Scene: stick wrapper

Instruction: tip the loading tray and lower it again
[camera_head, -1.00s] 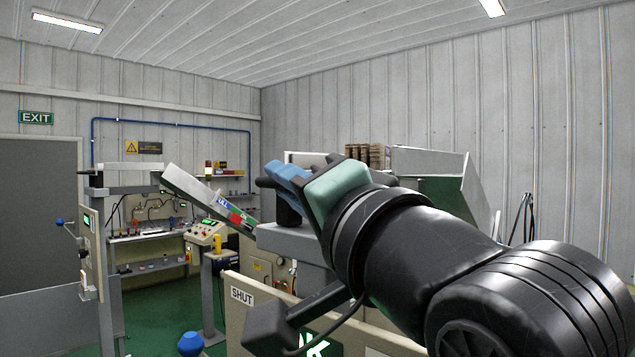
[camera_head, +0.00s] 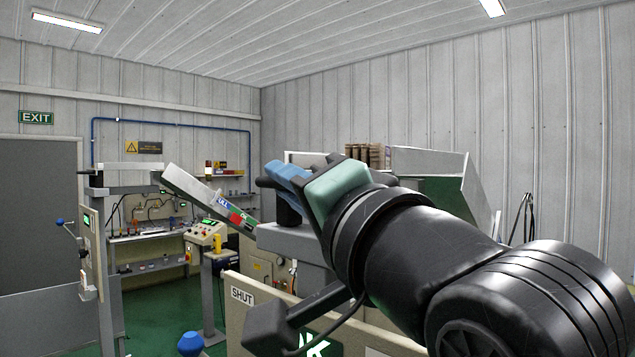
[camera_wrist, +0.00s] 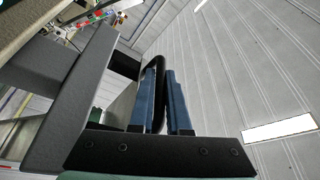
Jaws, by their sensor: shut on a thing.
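My gripper (camera_head: 280,175) has blue fingers, at the middle of the head view. In the wrist view the fingers (camera_wrist: 162,98) are shut around a black bar-shaped handle (camera_wrist: 160,62). The handle joins a dark grey body (camera_wrist: 75,105) on the left of the wrist view. In the head view a pale metal tray-like box (camera_head: 432,163) stands tilted behind my arm; I take it for the loading tray. My arm hides its lower part and whatever links it to the handle.
Brown stacked pieces (camera_head: 366,154) show behind my gripper. A sloping chute (camera_head: 197,188) with coloured labels lies to the left. A control box (camera_head: 207,235) stands on a post. Green floor (camera_head: 160,300) is open at left.

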